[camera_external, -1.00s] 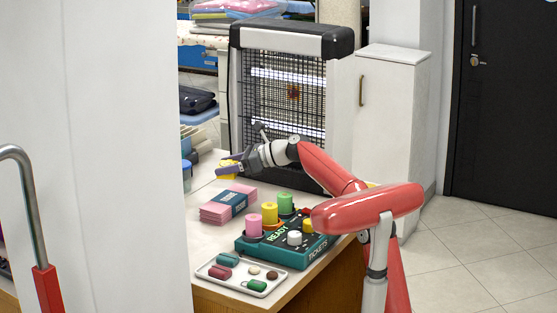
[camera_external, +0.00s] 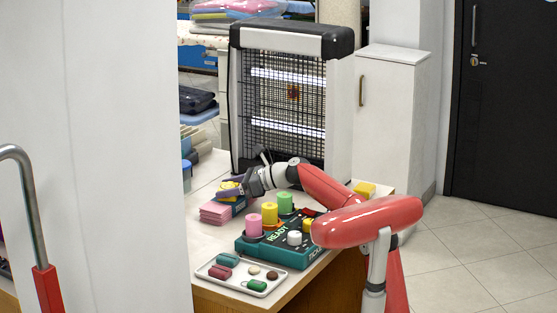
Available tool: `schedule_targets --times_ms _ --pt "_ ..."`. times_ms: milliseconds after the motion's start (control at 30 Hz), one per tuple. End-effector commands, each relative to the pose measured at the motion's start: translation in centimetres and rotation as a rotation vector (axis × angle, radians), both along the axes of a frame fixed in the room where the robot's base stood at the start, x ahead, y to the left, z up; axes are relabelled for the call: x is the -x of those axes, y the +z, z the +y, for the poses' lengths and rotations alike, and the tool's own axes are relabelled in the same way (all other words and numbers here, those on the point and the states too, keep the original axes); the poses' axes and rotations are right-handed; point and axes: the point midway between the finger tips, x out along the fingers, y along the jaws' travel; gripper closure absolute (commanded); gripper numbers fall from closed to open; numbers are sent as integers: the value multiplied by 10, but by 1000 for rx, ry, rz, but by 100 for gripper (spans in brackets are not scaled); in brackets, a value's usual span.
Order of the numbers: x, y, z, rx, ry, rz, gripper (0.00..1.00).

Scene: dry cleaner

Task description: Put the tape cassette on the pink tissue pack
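The pink tissue pack (camera_external: 214,213) lies on the counter, with a dark blue label partly showing. My gripper (camera_external: 231,186) is over the pack, pointing left, with its fingers around a small yellow thing (camera_external: 228,190). This seems to be the tape cassette, though it is too small to make out its details. It is at the top of the pack, hiding part of the label. I cannot tell whether it touches the pack or hangs just above it.
A small white tray (camera_external: 238,275) holds several small items. A yellow block (camera_external: 365,189) lies at the right. A large heater (camera_external: 290,100) stands behind.

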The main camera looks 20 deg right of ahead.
Motion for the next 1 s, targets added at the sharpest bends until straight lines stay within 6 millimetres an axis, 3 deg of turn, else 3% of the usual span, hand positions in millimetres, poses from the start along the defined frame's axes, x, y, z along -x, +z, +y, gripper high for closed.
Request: schedule_targets --times_ms 100,467,1000 --pt "0 0 0 0 0 0 19" --pt "1 5 -2 -1 0 -1 19" --pt "37 35 -91 0 -2 -1 19"
